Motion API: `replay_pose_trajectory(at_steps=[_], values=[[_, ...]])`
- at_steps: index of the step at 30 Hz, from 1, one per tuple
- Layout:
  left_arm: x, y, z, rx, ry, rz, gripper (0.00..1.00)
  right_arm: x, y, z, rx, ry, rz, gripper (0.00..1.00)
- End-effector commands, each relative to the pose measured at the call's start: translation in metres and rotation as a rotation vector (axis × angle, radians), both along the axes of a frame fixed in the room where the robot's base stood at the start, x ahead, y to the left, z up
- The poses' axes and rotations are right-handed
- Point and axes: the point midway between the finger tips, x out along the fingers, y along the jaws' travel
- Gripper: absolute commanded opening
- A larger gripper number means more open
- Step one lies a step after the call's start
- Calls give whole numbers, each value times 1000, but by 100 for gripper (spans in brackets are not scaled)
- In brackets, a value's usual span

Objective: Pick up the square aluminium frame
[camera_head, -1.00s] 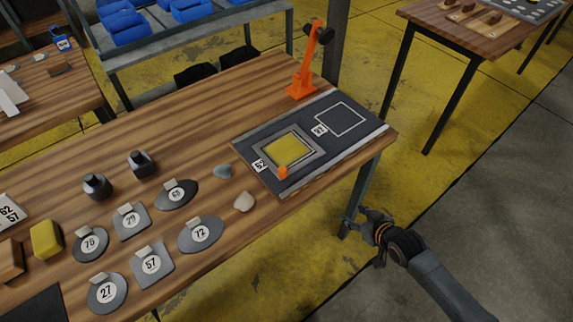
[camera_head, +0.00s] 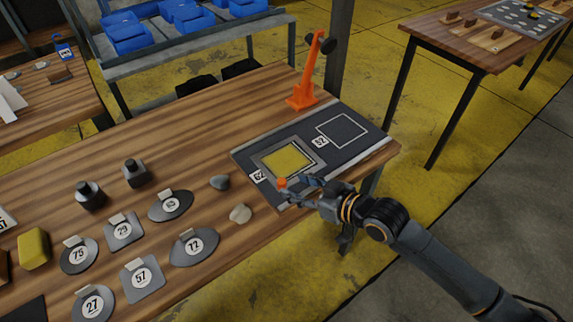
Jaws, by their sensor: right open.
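The square aluminium frame (camera_head: 311,153) lies on the dark mat (camera_head: 349,156) near the table's right end. It surrounds a yellow square (camera_head: 287,160) and has an orange tab (camera_head: 282,183) at its near corner. My right gripper (camera_head: 290,191) is open at that near corner, close to the orange tab. I cannot tell whether it touches the tab. The gripper hides part of the mat's near edge. My left gripper is not in view.
An orange stand (camera_head: 307,75) rises behind the mat. An empty outlined square (camera_head: 342,131) is on the mat's right part. Several numbered grey patches, such as the 72 patch (camera_head: 207,241), and two small stones, one pale (camera_head: 241,214), lie to the left.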

Motion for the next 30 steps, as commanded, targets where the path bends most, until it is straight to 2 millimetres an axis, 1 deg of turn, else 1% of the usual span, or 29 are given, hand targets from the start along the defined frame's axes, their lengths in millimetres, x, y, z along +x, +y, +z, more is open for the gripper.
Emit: replay_pose_trajectory(at_steps=[5,11,15,23,24,26,27,29,30], values=[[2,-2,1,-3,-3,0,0,7,8,-4,0,-1,-1,48],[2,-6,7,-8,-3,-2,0,21,32,-16,2,1,-1,48],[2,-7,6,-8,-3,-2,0,31,41,-23,0,-1,-1,48],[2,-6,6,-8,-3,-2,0,33,43,-25,0,-2,-1,48],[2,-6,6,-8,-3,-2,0,33,43,-25,-1,-1,-1,46],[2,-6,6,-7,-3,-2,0,33,43,-25,-1,-1,-1,34],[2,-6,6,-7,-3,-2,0,33,42,-25,-1,-1,-1,26],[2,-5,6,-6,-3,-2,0,33,42,-25,-1,-1,-1,14],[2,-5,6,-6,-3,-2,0,33,42,-25,-1,-1,-1,6]])
